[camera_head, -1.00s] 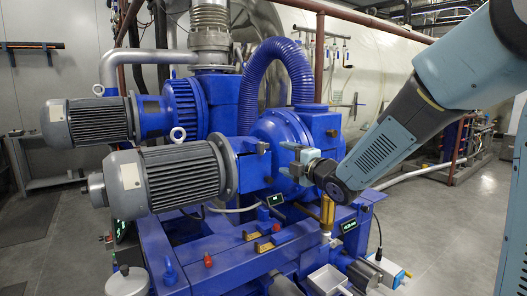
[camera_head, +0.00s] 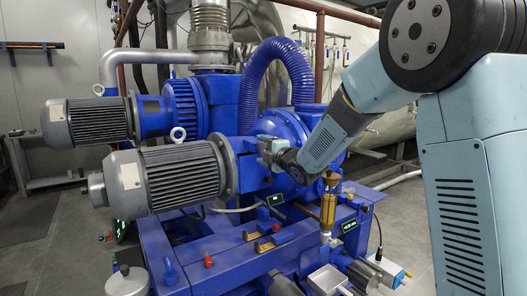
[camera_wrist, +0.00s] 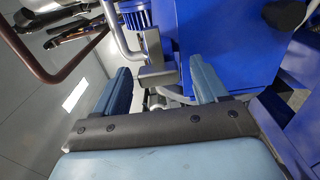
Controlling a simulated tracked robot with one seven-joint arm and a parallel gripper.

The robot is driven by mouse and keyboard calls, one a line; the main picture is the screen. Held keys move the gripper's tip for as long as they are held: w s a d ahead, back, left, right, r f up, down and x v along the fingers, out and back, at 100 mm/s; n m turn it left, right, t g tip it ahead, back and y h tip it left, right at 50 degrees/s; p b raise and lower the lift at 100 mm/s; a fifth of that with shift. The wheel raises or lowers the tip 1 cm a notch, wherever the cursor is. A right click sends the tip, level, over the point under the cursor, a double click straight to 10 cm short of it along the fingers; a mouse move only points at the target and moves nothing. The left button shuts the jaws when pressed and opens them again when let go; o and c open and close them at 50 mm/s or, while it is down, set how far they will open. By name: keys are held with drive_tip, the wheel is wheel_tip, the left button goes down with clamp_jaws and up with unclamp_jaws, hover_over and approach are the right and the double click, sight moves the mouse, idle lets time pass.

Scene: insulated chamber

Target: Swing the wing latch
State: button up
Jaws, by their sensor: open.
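My gripper (camera_head: 267,147) is at the small grey metal fitting on the blue housing just right of the lower grey motor; it covers most of that fitting in the head view. In the wrist view my gripper (camera_wrist: 163,82) is open, its two blue fingers apart. A grey metal block (camera_wrist: 155,76) with a curved grey lever (camera_wrist: 178,96) beside it, which looks like the wing latch, shows in the gap between the fingers. I cannot tell whether a finger touches the lever. Nothing is held between the fingers.
The lower grey motor (camera_head: 180,178) stands close left of my gripper. A blue ribbed hose (camera_head: 278,62) arches behind it. A brass cup fitting (camera_head: 328,205) rises below my arm. A blue machine wall (camera_wrist: 225,40) is close to the right finger.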

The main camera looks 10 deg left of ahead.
drive_tip(key=shift+f, duration=0.1)
drive_tip(key=c, duration=1.1)
drive_tip(key=shift+o, duration=0.2)
drive_tip(key=shift+m, duration=0.3)
drive_tip(key=m, duration=0.3)
drive_tip(key=shift+f+m, duration=0.1)
drive_tip(key=shift+m, duration=0.2)
drive_tip(key=m, duration=1.3)
drive_tip(key=shift+s+m, duration=0.1)
drive_tip(key=shift+m, duration=0.3)
